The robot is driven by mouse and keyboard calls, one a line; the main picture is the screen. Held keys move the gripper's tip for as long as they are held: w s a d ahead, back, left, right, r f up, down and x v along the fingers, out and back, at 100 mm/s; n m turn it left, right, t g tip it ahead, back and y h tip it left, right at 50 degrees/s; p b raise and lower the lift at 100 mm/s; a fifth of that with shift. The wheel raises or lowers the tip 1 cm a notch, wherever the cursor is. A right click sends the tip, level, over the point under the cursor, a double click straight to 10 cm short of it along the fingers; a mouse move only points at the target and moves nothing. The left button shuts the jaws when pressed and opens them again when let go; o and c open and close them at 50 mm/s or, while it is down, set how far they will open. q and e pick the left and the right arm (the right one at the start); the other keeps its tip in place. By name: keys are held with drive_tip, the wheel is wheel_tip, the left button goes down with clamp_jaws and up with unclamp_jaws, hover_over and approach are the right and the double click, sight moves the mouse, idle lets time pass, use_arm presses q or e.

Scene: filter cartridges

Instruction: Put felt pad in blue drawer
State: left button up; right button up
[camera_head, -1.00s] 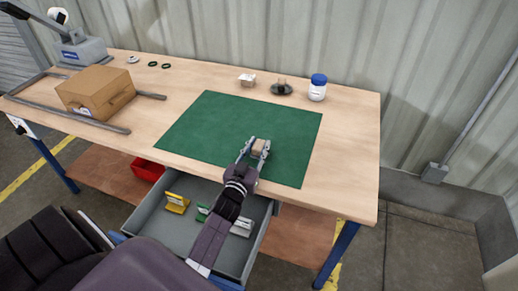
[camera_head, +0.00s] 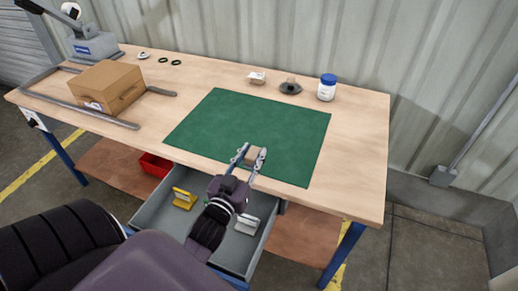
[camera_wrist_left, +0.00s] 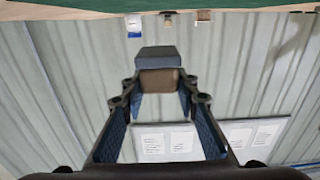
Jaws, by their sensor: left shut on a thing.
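My left gripper (camera_head: 253,156) is shut on a small tan block, which looks like the felt pad (camera_head: 254,154). It is held over the front part of the green mat. In the left wrist view the left gripper (camera_wrist_left: 158,92) has the brown pad (camera_wrist_left: 159,80) between its fingertips, with a blue-grey face beyond it. The open grey drawer (camera_head: 155,217) is below the table's front edge, with a bit of blue on its front. My arm covers its middle. My right gripper is not in view.
The drawer holds a yellow piece (camera_head: 183,199) and a white-grey piece (camera_head: 247,224). A red bin (camera_head: 155,165) is on the lower shelf. A cardboard box (camera_head: 107,87), a blue-lidded jar (camera_head: 327,88) and a dark round part (camera_head: 290,88) stand on the table. The green mat (camera_head: 240,120) is otherwise clear.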

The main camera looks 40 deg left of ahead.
use_arm(q)
drive_tip(key=s+d+r+m+h, duration=0.1)
drive_tip(key=s+d+r+h, duration=0.2)
drive_tip(key=d, duration=0.5)
drive_tip(key=s+d+r+m+h, duration=0.1)
drive_tip(key=s+d+r+m, duration=0.15)
drive_tip(key=d+r, duration=0.45)
drive_tip(key=s+d+f, duration=0.1)
drive_tip(key=s+f, duration=0.3)
drive_tip(key=s, duration=0.3)
drive_tip(key=shift+n+t, duration=0.3)
drive_tip(key=shift+n, duration=0.05)
drive_tip(key=w+a+f+n+y, duration=0.1)
drive_tip(key=w+a+f+y, duration=0.1)
drive_tip(key=w+a, duration=0.3)
drive_tip(key=w+a+f+n+y, duration=0.1)
drive_tip(key=w+a, duration=0.4)
drive_tip(key=a, duration=0.5)
drive_tip(key=shift+a+f+n+y, duration=0.25)
drive_tip(key=shift+f+n+y, duration=0.2)
drive_tip(key=shift+f, duration=0.35)
